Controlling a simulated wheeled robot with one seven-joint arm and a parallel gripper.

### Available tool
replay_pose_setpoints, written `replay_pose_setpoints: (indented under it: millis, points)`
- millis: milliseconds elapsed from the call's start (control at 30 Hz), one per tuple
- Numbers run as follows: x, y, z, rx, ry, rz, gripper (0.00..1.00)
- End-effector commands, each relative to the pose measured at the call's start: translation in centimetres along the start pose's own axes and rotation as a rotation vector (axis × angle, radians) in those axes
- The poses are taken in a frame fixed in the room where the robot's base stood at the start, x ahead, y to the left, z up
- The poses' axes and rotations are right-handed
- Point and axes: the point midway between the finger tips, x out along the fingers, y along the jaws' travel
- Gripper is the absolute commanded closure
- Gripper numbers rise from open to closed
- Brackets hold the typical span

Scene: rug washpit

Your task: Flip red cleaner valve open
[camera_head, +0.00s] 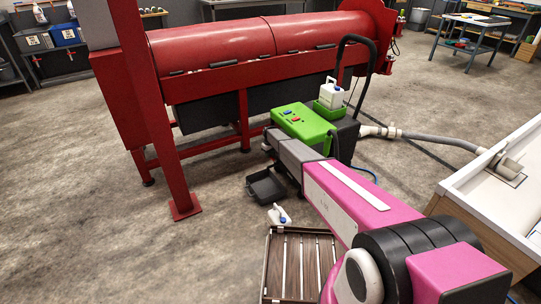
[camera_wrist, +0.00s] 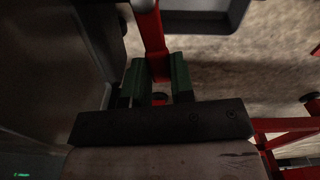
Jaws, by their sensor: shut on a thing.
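In the wrist view, my gripper (camera_wrist: 158,68) has its two green fingers shut on a red bar, which looks like the red valve lever (camera_wrist: 150,32). The lever runs up from between the fingers toward the top edge, beside a dark grey body. A small red round part shows lower between the fingers. In the head view, the cleaner (camera_head: 303,124) has a green top and a dark body. My arm reaches to its near left side; the gripper and the valve are hidden there.
A black tray (camera_head: 266,187) lies on the floor beside the cleaner, also at the top of the wrist view (camera_wrist: 208,22). A white bottle (camera_head: 279,215) and a slatted wooden pallet (camera_head: 279,232) are nearby. A large red machine (camera_head: 212,50) stands behind. A hose (camera_head: 437,138) runs right.

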Motion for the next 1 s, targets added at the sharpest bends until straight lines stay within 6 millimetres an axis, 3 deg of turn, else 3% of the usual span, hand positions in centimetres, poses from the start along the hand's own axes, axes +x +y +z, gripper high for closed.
replay_pose_setpoints:
  millis: [1000]
  points:
    - [-0.1,-5.0,2.7,-0.947,-0.001,0.000,1.00]
